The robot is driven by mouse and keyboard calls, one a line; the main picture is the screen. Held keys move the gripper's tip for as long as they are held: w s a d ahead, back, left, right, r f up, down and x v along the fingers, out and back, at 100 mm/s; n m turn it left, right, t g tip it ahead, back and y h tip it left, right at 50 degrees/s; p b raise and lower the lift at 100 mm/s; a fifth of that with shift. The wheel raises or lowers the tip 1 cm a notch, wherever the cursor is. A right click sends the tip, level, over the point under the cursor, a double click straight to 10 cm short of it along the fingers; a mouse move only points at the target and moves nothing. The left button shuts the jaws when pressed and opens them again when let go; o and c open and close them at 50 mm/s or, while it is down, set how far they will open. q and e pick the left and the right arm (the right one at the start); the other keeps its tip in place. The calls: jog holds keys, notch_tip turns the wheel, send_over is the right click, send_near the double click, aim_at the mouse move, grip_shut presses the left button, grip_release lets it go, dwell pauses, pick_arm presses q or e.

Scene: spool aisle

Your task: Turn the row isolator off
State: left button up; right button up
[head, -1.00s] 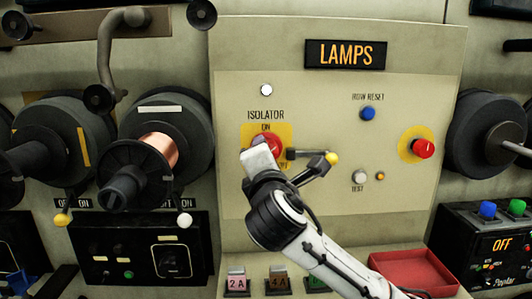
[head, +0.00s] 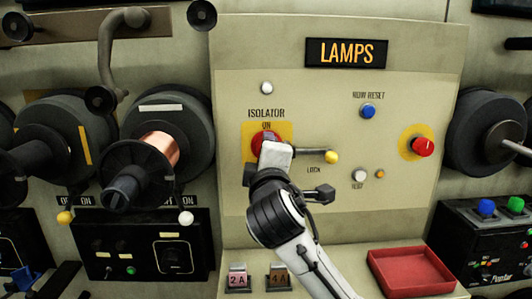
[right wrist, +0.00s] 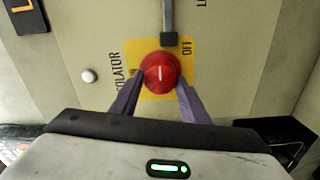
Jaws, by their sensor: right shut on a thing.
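The isolator is a red round knob on a yellow plate (head: 248,131) marked ON at the top, under the label ISOLATOR. In the head view the knob (head: 266,139) is partly hidden by my right gripper. In the right wrist view the red knob (right wrist: 160,72) sits between the two fingers of my right gripper (right wrist: 158,98), which is shut on it. A short white mark shows on the knob's face, and OFF is printed on the plate. A lever with a yellow ball (head: 331,157) points right beside the knob, above the word LOCK. My left gripper is not in view.
The panel also has a blue ROW RESET button (head: 368,111), a white TEST button (head: 360,175) and another red knob (head: 423,147). A red tray (head: 411,278) lies below at the right. Wire spools (head: 158,152) stick out at the left.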

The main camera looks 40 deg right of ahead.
dwell(0.4)
jog(key=o, duration=1.1)
jog(key=shift+c, duration=0.2)
jog(key=b+v, duration=0.1)
jog(key=v, duration=0.9)
jog(key=shift+s, duration=0.15)
